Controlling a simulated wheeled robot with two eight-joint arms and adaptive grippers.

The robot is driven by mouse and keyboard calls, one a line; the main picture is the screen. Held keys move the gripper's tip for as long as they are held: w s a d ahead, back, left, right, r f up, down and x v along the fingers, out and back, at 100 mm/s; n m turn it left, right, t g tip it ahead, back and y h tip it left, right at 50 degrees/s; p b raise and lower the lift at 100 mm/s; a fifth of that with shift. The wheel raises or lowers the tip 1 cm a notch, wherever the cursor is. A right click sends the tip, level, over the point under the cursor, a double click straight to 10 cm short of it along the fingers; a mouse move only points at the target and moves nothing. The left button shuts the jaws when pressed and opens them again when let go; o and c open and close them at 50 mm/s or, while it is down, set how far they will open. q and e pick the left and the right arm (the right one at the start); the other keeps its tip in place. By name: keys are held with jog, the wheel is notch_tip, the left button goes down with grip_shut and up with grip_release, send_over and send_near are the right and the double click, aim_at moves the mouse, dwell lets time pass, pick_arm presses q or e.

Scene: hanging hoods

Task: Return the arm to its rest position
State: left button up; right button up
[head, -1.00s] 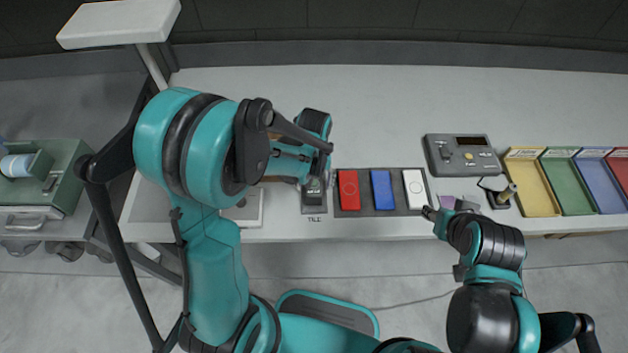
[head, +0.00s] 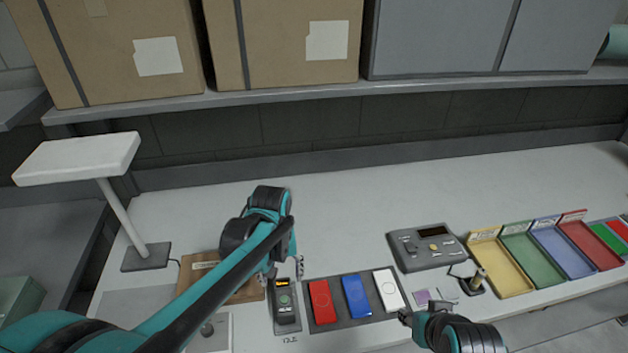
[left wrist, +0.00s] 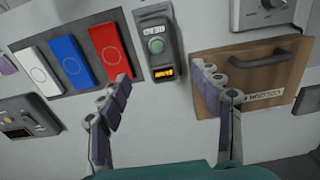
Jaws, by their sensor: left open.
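My left gripper (head: 286,268) is above the front of the bench, near the small grey device (head: 285,312) with a green button and a lit orange display. In the left wrist view its two fingers (left wrist: 160,80) are spread apart with nothing between them. The same device (left wrist: 158,45) shows beyond the gap. The upper left arm crosses the lower left of the head view. My right gripper (head: 407,318) is low, near the front edge beside the white block; its fingers are too small to read.
Red (head: 321,301), blue (head: 356,296) and white (head: 389,289) blocks lie on a dark mat. A brown board with a handle (left wrist: 250,75) lies beside the device. A grey control box (head: 428,248) and coloured trays (head: 503,268) stand to the right. A shelf (head: 290,92) with boxes hangs behind.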

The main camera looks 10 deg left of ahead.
pick_arm(q)
jog(key=s+a+r+m+t+b, duration=0.1)
jog(key=s+a+t, duration=0.1)
jog(key=s, duration=0.3)
jog(key=s+a+r+m+t+b, duration=0.1)
jog(key=s+a+m+t, duration=0.1)
jog(key=s+t, duration=0.3)
jog(key=shift+a, duration=0.3)
